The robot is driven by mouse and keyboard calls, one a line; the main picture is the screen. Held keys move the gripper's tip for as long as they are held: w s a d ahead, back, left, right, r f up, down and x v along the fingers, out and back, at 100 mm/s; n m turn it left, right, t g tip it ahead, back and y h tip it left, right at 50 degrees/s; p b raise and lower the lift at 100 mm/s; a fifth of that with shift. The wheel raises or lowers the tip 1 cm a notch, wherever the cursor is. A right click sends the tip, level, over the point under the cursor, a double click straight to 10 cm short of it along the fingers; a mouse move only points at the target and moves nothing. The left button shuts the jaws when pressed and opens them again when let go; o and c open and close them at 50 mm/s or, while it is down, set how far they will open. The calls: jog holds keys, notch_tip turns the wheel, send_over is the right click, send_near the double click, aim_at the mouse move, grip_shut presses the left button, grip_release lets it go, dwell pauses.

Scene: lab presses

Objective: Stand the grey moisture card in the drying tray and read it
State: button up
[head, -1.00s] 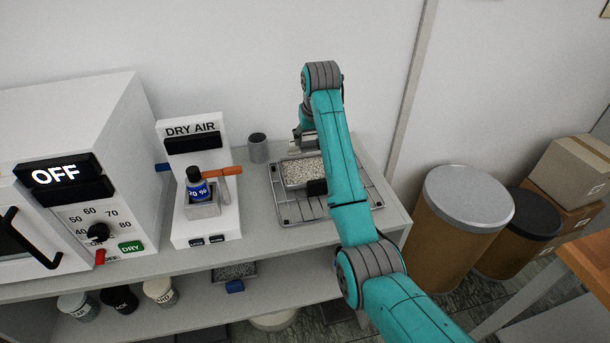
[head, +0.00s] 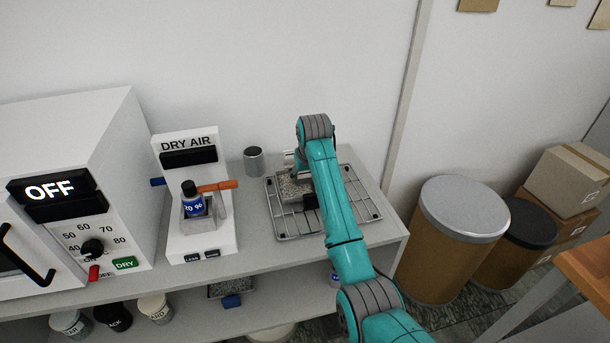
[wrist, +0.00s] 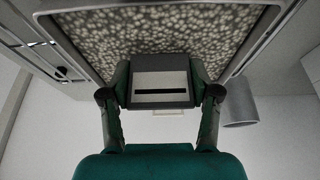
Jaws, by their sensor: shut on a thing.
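The drying tray, a shallow tray of pale speckled pellets (head: 292,188), sits on a wire rack, partly hidden by my arm. My gripper (head: 299,163) is at the tray's back edge, mostly behind my arm. In the wrist view, my gripper (wrist: 160,85) is shut on a grey flat-faced piece with a dark strip, which looks like the moisture card (wrist: 160,78). The pellets (wrist: 165,35) fill the view just beyond it. I cannot tell whether the card's lower edge touches the pellets. No reading is legible on its dark strip.
A grey cup (head: 254,161) stands left of the rack (head: 350,206). Further left are the DRY AIR unit (head: 199,248) with a blue-labelled bottle (head: 192,200), and a white oven (head: 75,135) showing OFF. Lidded drums (head: 463,209) stand right of the shelf. The rack's right side is bare.

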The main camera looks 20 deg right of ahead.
jog(key=o, duration=1)
jog(key=shift+f, duration=0.1)
jog(key=shift+c, duration=0.2)
jog(key=v, duration=1.2)
jog(key=shift+s, duration=0.1)
